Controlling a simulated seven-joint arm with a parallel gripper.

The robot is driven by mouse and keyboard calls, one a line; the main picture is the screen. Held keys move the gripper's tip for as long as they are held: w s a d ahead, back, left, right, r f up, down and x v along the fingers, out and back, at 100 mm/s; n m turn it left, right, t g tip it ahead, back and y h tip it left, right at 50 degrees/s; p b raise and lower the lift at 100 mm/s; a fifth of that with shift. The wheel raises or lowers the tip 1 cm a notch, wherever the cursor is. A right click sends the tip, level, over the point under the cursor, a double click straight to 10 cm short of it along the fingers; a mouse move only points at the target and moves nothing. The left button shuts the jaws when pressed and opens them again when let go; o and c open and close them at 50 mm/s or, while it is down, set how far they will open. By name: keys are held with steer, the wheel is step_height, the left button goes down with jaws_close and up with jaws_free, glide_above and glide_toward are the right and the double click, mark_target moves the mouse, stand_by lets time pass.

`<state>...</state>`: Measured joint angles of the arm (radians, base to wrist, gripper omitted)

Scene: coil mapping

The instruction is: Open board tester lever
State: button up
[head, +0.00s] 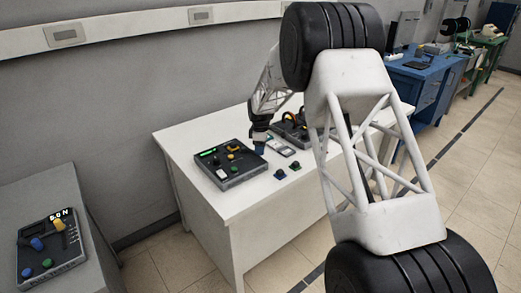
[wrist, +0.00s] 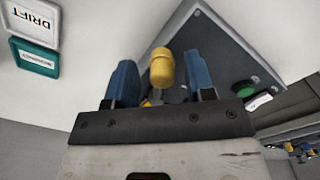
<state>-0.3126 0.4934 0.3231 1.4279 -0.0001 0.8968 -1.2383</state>
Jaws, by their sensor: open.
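Small knobbed pieces (head: 281,174) and a grey handheld device (head: 279,146) lie right of the tester. A black case (head: 291,128) stands behind. Another control box (head: 50,245) sits on a grey bench at left. In the wrist view, a DRIFT plate (wrist: 36,20) and a green-framed plate (wrist: 35,58) lie nearby.

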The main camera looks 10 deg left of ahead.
steer(key=shift+r, duration=3.4)
steer(key=shift+s+d+r, duration=0.2)
steer(key=shift+d+r, duration=0.1)
steer(key=shift+r, duration=0.1)
steer(key=s+d+r+m, duration=0.3)
steer(key=s+d+r, duration=0.35)
steer(key=s, duration=0.25)
steer(key=s+d+r+m+t, duration=0.1)
steer(key=s+d+r+m, duration=0.2)
steer(key=s+d+r, duration=0.4)
steer(key=s+d+r+m, duration=0.3)
steer(key=s+d+r, duration=0.25)
steer(key=s, duration=0.45)
steer(key=s+d+m, duration=0.3)
steer(key=s, duration=0.8)
steer(key=s+d+f+m+t, duration=0.1)
steer(key=s+d+m, duration=0.2)
steer(key=s, duration=0.9)
steer(key=s+d+m, duration=0.3)
steer(key=s+d, duration=0.1)
steer(key=s, duration=0.8)
steer(key=shift+s+d+f+t, duration=0.15)
steer(key=shift+f+t, duration=0.15)
